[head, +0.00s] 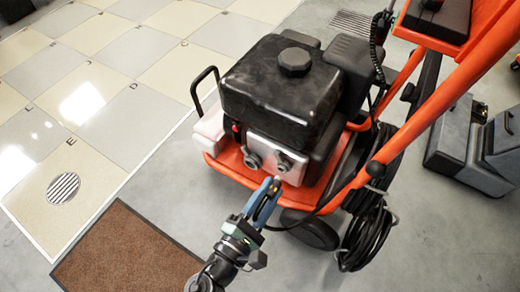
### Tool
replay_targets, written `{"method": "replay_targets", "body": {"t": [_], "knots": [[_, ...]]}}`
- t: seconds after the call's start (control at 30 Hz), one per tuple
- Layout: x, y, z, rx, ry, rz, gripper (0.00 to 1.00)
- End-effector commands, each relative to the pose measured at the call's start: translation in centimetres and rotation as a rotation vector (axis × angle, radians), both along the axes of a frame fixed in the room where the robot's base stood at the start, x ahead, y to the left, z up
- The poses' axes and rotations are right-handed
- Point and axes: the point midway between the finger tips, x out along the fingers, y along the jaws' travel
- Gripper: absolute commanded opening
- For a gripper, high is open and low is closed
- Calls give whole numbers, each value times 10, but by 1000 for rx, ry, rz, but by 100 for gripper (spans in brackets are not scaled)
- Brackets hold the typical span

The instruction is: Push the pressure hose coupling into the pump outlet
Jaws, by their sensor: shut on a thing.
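The pressure washer's silver pump block (268,152) faces me below the black engine cover. It bears two round ports, a left port (252,160) and a right port (285,162); no label tells which is the outlet. My gripper (273,187), with blue fingers, is shut on the small brass-coloured hose coupling (276,183). The coupling's tip is just below the right port; whether it touches cannot be told. A black hose (305,222) runs from near my gripper to the right. The fingers hide most of the coupling.
The orange machine frame (235,166) and a black wheel (310,232) flank the work area. A coiled black hose (366,238) hangs at the right. A brown mat (130,255) lies at lower left. The grey floor at lower right is mostly clear.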

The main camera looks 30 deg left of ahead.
Motion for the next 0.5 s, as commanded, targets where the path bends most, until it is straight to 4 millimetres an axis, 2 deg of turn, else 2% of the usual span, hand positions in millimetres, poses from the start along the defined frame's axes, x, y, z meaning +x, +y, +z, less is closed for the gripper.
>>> {"method": "replay_targets", "body": {"t": [0.03,0.2,0.33,0.5], "knots": [[1,2,-27,22,-3,-2,0],[2,12,-66,95,-7,-1,0],[4,17,-89,141,-8,-3,0],[4,22,-104,178,-10,-1,0]]}}
